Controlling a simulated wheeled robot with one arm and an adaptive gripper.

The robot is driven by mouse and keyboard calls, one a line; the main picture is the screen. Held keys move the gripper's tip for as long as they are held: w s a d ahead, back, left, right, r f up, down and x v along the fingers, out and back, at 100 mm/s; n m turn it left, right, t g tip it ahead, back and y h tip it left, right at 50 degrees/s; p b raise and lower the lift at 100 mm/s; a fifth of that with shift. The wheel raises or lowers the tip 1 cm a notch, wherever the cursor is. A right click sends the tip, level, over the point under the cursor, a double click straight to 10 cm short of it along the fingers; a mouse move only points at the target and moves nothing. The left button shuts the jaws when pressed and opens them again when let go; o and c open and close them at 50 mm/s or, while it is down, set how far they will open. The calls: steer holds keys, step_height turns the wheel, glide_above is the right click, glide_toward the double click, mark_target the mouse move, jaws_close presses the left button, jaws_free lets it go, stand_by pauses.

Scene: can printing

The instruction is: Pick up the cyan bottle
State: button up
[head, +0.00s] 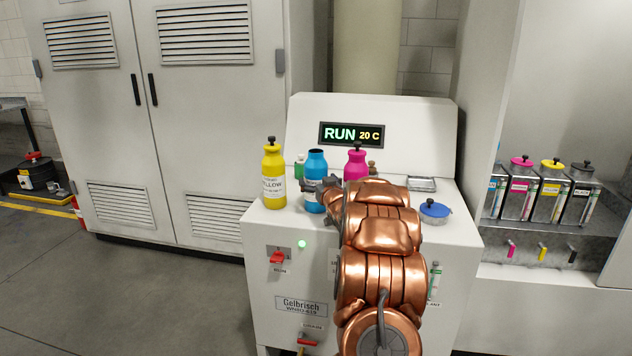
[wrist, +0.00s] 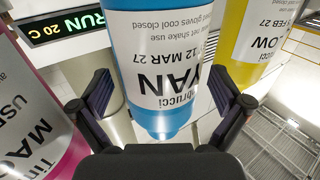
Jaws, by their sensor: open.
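The cyan bottle (head: 316,167) stands upright on the white machine's top, between the yellow and magenta bottles. Its top shows no black stopper like theirs. In the wrist view the cyan bottle (wrist: 165,30) appears upside down and large in the middle, with its label facing me. My gripper (wrist: 160,92) is open, with one finger on each side of the bottle in that view. I see no clear contact. In the head view my gripper (head: 328,190) is at the bottle's right front, partly hiding its lower part, and my copper arm hides the area behind.
The yellow bottle (head: 273,175) stands close on the left, and the magenta bottle (head: 356,163) on the right, partly behind my arm. A small green item (head: 299,166) is behind. A blue-lidded jar (head: 434,211) sits at the machine's right. The display (head: 352,134) reads RUN 20 C.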

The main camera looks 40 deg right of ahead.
steer(key=shift+x, duration=0.75)
steer(key=c, duration=1.7)
steer(key=shift+c, duration=0.2)
steer(key=shift+r, duration=0.15)
